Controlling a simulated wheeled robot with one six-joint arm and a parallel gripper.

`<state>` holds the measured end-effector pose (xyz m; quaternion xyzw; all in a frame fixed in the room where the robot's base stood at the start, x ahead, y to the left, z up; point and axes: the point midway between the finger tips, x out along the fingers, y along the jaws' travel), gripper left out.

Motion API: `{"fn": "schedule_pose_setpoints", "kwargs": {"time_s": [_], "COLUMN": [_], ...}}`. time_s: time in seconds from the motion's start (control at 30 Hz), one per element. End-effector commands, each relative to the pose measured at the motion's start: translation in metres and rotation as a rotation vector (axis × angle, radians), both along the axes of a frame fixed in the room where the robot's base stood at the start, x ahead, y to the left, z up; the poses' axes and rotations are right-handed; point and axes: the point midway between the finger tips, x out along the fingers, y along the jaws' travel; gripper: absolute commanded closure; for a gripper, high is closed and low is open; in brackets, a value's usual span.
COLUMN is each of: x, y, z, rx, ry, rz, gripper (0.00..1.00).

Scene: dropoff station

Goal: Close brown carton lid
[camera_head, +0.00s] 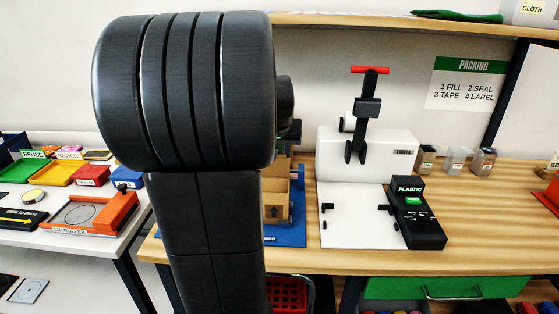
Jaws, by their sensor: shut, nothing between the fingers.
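The brown carton (275,212) stands on the blue mat (291,236) on the wooden table, just right of my arm. A dark up-arrow mark shows on its front. My arm covers its left side. A brown part (283,163) rises behind the carton's front; I cannot tell whether it is the lid, and the lid's state is not clear. My arm fills the left middle of the view. Its far end passes behind its own large dark housing, and my gripper's fingers are hidden there.
A white press (368,150) with a red handle and a black PLASTIC box (416,212) stand right of the carton. Small jars (457,160) sit farther right. A shelf (400,25) runs above. An orange lid roller (95,213) and colored trays are on the left table.

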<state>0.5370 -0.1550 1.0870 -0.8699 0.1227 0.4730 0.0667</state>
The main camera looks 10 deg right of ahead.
Motion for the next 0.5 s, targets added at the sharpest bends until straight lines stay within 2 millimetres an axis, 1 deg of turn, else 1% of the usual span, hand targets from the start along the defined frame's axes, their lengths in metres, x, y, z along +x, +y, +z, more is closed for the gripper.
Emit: {"fn": "schedule_pose_setpoints", "kwargs": {"time_s": [0.03,0.5], "x": [-0.004,-0.029], "y": [0.001,0.008], "z": [-0.009,-0.017], "rx": [-0.009,-0.079], "ry": [-0.031,-0.274], "rz": [0.001,0.001], "gripper": [1.00,1.00]}}
